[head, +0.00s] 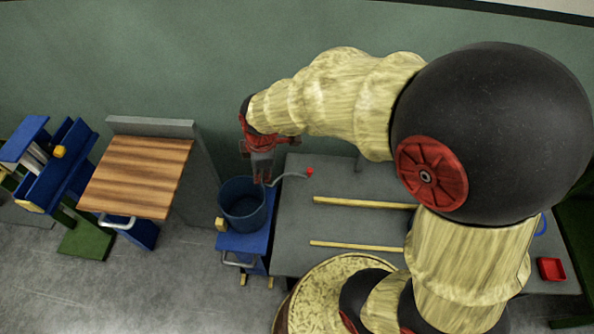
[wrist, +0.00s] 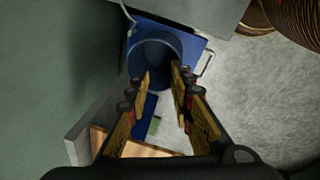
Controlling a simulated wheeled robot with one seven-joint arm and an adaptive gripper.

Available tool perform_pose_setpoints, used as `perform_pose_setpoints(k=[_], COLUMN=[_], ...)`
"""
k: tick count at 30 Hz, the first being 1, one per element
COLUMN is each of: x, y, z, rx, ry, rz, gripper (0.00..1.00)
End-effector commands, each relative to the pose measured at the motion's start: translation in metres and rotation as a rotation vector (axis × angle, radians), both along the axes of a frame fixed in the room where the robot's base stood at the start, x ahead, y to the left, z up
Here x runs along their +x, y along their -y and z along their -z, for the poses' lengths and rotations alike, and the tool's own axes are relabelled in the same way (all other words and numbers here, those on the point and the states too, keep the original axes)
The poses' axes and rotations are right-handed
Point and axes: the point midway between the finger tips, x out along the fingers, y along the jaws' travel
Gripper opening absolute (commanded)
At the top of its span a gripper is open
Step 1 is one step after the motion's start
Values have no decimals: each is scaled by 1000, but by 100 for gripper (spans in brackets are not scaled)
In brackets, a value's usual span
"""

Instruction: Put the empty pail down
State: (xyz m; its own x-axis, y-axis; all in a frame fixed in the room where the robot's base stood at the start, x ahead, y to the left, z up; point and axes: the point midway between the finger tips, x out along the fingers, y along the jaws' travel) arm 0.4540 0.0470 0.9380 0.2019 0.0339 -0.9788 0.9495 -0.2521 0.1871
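The blue pail (head: 243,198) stands upright on a blue stand (head: 256,243), left of the grey counter. It looks empty inside. My gripper (head: 262,178) points down at the back right of the pail's rim. In the wrist view the pail (wrist: 153,52) shows beyond the fingertips, with my gripper (wrist: 161,72) in front of its near side. The fingers are spread with a clear gap between them. Whether a fingertip touches the rim, I cannot tell.
The grey counter (head: 290,225) carries two wooden strips (head: 360,203) and a curved grey rod with a red knob (head: 310,171) close to the pail. A slatted wooden board (head: 140,175) is on the left. Grey floor (head: 150,285) is clear in front.

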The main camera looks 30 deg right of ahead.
Motion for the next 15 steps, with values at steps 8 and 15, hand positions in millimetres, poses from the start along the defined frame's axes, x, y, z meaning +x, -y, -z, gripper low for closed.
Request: perform_pose_setpoints(k=[8, 15], x=[-79, -143], y=[31, 45], z=[-134, -178], rx=[202, 373], ry=[147, 213], rz=[712, 1139], gripper=[23, 23])
